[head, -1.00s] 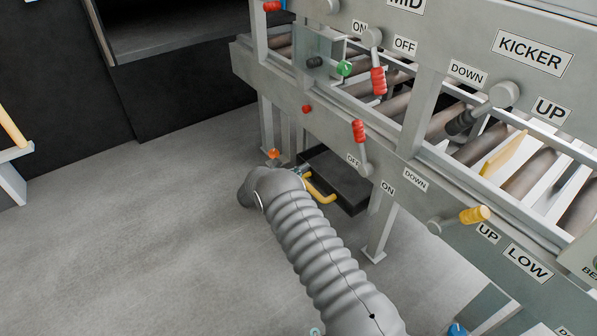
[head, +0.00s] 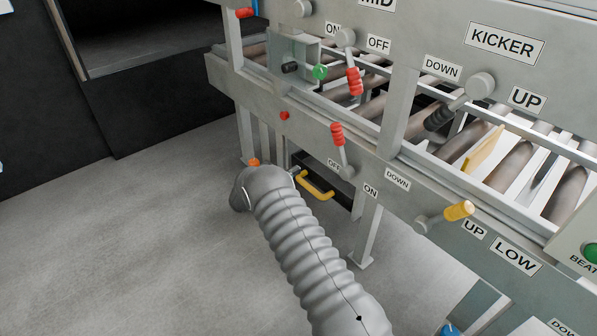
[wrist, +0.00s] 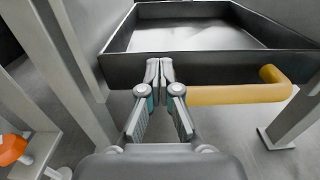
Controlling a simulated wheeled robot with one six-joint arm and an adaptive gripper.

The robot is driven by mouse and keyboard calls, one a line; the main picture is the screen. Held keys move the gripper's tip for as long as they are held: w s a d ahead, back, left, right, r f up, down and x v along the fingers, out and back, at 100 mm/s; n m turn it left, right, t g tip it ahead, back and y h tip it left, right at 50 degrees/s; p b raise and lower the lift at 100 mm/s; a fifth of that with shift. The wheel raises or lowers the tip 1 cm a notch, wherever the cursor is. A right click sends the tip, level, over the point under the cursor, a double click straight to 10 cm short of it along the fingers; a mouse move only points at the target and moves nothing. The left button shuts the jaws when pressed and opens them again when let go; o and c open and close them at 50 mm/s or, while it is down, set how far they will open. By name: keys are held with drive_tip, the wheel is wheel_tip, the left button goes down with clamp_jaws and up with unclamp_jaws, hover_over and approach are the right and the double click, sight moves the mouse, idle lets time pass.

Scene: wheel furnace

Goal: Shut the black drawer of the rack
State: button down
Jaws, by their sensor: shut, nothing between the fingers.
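The black drawer (wrist: 215,70) is partly pulled out beneath the rack, its empty inside visible in the wrist view. In the head view only part of the drawer (head: 330,182) shows, behind its yellow handle (head: 316,188). The handle (wrist: 235,95) runs along the drawer's front in the wrist view. My gripper (wrist: 159,72) is shut and empty, its fingertips at the drawer's front, just left of most of the handle. They seem to touch the front. In the head view my arm hides most of the gripper.
The grey rack (head: 300,125) stands over the drawer, with rollers, levers and labels. Rack legs (wrist: 65,45) flank the drawer, and an orange knob (wrist: 12,150) is at lower left. Open grey floor (head: 120,240) lies left of my arm.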

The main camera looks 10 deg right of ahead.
drive_tip(key=v, duration=1.1)
drive_tip(key=shift+a+p, duration=0.2)
drive_tip(key=shift+p, duration=0.2)
drive_tip(key=shift+f, duration=0.1)
drive_tip(key=s+d+f+m+g+y, duration=0.2)
drive_tip(key=s+f+m+g, duration=0.1)
drive_tip(key=s+f, duration=0.3)
drive_tip(key=s+d+r+m+g+y, duration=0.1)
drive_tip(key=s+d+m+g, duration=0.1)
drive_tip(key=s+m+g, duration=0.3)
drive_tip(key=s+d+r+m+t+y+p, duration=0.1)
drive_tip(key=s+d+r+m+y+p, duration=0.2)
drive_tip(key=s+r, duration=0.8)
drive_tip(key=s+d+r+m+t+y+p, duration=0.2)
drive_tip(key=s+r+m+y, duration=0.3)
drive_tip(key=s+r, duration=0.7)
drive_tip(key=s+d+r+m+t+y+p, duration=0.1)
drive_tip(key=s+d+r+m+y+p, duration=0.2)
drive_tip(key=r, duration=2)
drive_tip(key=s+m+y+p, duration=0.1)
drive_tip(key=s+m, duration=0.4)
drive_tip(key=s, duration=0.4)
drive_tip(key=shift+d+r, duration=0.3)
drive_tip(key=shift+d, duration=0.05)
